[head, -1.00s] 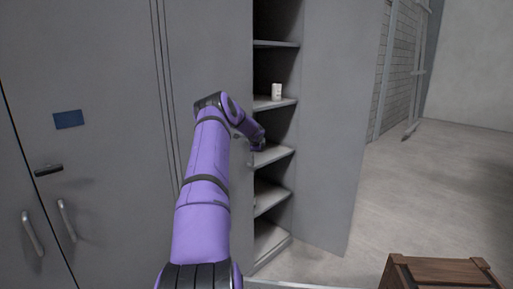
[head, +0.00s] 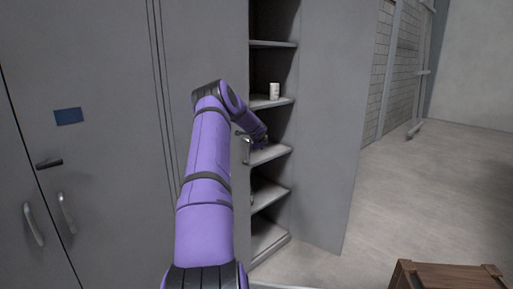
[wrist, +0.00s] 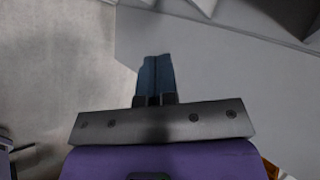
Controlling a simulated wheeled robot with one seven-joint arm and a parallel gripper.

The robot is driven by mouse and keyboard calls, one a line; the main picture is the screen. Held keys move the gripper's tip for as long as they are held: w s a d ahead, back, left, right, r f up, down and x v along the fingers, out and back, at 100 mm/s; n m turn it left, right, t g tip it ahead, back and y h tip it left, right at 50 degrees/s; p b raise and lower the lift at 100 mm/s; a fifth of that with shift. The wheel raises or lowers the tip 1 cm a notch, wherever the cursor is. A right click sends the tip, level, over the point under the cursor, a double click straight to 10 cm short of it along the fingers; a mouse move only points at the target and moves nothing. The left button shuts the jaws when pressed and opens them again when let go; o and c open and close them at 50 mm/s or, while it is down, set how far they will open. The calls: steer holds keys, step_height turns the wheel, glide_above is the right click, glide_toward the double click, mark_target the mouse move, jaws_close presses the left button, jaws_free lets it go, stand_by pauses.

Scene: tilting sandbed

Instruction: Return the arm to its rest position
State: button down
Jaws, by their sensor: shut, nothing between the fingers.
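My purple arm (head: 205,185) reaches up in front of a grey cabinet, with its elbow bent to the right. Its far end is in front of the open shelf section, near the middle shelf. My gripper (wrist: 155,62) shows in the wrist view with its two blue-grey fingers together and nothing between them. In the head view the fingertips are too small to make out clearly.
The grey cabinet (head: 90,150) stands close ahead, its shelf section open and its door (head: 328,130) swung out to the right. A white cup-like item (head: 274,91) stands on a shelf above my gripper. A wooden crate (head: 448,278) is at lower right. Open floor lies right.

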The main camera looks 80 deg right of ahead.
steer(key=s+a+r, duration=0.3)
steer(key=r, duration=0.1)
steer(key=shift+s+a+r, duration=0.15)
steer(key=shift+a+r, duration=0.15)
steer(key=shift+a, duration=0.1)
